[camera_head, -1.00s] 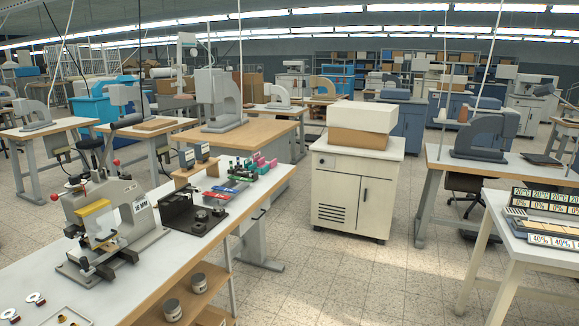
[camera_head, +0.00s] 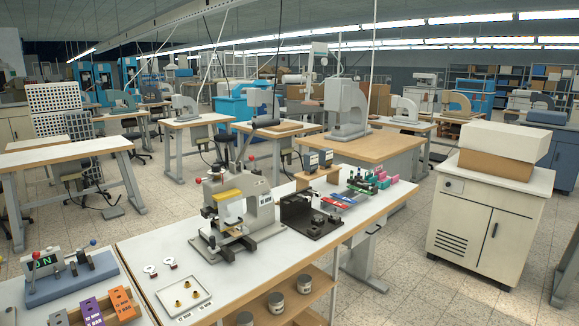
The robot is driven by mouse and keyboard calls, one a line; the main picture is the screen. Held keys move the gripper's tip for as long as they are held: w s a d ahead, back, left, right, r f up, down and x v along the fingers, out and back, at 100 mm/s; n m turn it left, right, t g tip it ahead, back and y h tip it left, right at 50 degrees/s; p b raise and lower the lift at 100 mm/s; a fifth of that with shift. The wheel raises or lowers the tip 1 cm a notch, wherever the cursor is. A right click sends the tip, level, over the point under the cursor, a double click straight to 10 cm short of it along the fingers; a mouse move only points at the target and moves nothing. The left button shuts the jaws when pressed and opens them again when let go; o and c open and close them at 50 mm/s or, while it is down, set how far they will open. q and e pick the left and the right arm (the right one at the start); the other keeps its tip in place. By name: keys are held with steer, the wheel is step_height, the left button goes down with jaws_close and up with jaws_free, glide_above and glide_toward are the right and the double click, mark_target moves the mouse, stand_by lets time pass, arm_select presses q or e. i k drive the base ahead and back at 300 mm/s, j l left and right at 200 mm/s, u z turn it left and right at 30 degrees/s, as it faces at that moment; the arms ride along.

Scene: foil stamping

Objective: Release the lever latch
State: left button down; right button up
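A grey foil stamping press (camera_head: 262,212) stands on the white workbench (camera_head: 150,248) in the middle of the view. It has a yellow bar (camera_head: 228,194) at its front and a long lever with a black handle (camera_head: 265,123) raised above it. Small red knobs (camera_head: 197,180) show at its side. I cannot tell which part is the latch. Neither of my grippers is in view.
A white tray (camera_head: 184,299) with brass pieces and two small ring-like parts lie left of the press. A black fixture (camera_head: 305,219) and coloured items stand to its right. Orange and purple blocks (camera_head: 92,311) lie at the lower left. A cabinet (camera_head: 480,225) stands on the right.

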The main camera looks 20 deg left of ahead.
mark_target(252, 158)
steer(key=u, duration=1.45)
steer(key=i+j, duration=0.75)
steer(key=i, duration=0.25)
